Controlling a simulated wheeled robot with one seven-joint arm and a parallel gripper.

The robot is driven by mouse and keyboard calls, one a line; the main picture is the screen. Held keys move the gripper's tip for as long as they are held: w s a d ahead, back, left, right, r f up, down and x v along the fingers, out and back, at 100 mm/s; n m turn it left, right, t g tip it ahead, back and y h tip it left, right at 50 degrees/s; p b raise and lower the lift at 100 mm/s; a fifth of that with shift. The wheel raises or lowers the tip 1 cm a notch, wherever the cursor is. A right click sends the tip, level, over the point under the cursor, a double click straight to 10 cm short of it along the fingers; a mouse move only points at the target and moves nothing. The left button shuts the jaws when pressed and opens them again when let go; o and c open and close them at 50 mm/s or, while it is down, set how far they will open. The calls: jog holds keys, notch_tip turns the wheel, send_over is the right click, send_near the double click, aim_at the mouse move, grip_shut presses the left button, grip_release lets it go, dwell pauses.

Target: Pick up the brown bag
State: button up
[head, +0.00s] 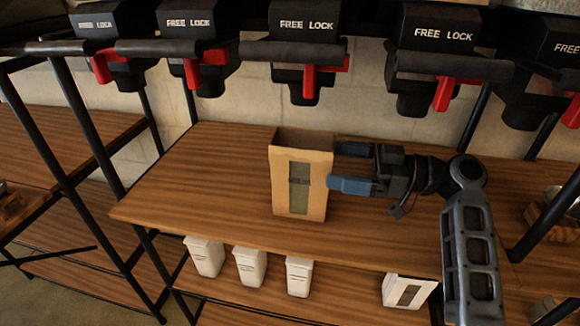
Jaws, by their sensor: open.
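The brown bag (314,190) stands upright on the wooden shelf, with an open top and a grey panel on its front. My gripper (345,166) comes in from the right, level with the bag's upper part. Its two blue fingers are spread apart, one at the back and one nearer the front. The fingertips are at the bag's right edge. The near fingertip overlaps that edge in the picture, and I cannot tell whether it touches.
Black pump heads marked "FREE LOCK" with red levers (310,82) hang above the wooden shelf (190,190). Several white containers (251,266) stand on the lower shelf, with a white box (408,291) to their right. Black frame posts (95,165) stand at the left. The shelf left of the bag is clear.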

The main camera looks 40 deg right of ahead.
aim_at(303, 159)
jog(key=x, duration=0.3)
jog(key=shift+w+a+r+p, duration=0.1)
jog(key=shift+w+p, duration=0.05)
jog(key=shift+p, duration=0.25)
jog(key=shift+p+x, duration=0.75)
jog(key=shift+x, duration=1.55)
jog(key=shift+c, duration=0.4)
grip_shut()
